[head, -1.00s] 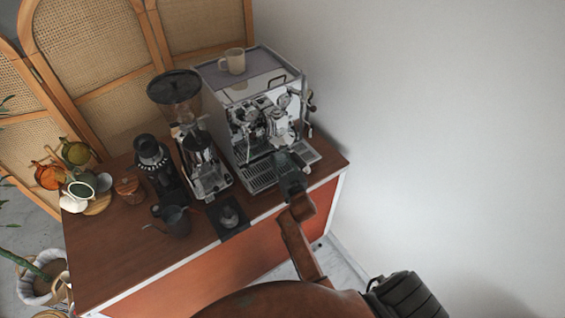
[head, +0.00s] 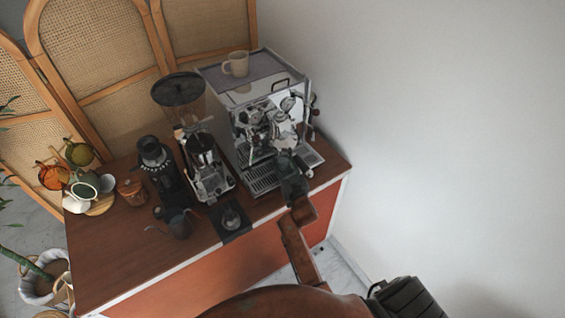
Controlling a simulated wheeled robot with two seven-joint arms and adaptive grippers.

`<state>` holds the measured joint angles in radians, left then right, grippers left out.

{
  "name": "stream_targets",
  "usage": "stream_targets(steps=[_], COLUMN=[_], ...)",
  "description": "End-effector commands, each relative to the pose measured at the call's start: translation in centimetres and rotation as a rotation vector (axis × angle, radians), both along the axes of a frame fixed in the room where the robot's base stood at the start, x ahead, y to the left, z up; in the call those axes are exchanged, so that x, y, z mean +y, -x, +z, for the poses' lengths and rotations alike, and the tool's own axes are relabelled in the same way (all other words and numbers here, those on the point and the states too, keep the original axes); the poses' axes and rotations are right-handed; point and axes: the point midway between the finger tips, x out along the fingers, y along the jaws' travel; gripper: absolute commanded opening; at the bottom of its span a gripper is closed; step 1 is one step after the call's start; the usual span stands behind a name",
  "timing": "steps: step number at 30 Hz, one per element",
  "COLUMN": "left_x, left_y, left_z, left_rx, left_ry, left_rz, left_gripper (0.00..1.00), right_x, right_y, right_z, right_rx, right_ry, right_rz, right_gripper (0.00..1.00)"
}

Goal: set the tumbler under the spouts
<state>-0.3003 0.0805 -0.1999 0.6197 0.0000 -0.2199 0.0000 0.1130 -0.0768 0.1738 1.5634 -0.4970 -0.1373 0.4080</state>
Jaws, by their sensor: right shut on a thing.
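The espresso machine (head: 233,97) stands at the right end of the wooden cart, with its spout area (head: 258,130) facing front and a slotted drip tray (head: 264,178) below. My right gripper (head: 287,166) reaches in from the front over the right part of the drip tray. It is shut on the tumbler, which is mostly hidden by the dark fingers and too small to outline. I cannot tell whether the tumbler touches the tray. My left gripper is not in view.
A grinder (head: 180,90) stands left of the machine. A dark pitcher (head: 179,224) and a black tamping mat (head: 243,233) lie near the front edge. A mug (head: 236,64) sits on the machine. Teaware (head: 84,190) fills the left end. A white wall (head: 450,130) is at right.

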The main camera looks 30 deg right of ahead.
Motion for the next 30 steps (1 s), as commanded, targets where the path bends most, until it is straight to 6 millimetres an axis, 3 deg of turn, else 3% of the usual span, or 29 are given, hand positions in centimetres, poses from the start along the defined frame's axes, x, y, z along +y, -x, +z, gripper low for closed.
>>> stream_targets(steps=[9, 18, 30], left_x=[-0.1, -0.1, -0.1], left_y=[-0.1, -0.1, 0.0], left_z=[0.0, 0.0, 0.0], left_rx=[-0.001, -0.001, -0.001], left_ry=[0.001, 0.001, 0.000], left_rz=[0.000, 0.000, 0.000], left_gripper=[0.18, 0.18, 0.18], right_x=[0.0, 0.0, 1.1], right_y=[0.0, 0.2, 5.9], right_z=[0.0, 0.0, 0.2], right_rx=[-0.001, 0.001, 0.002], right_ry=[0.000, 0.000, 0.000], right_rz=[0.000, 0.000, 0.000], right_gripper=[0.57, 0.57, 0.57])
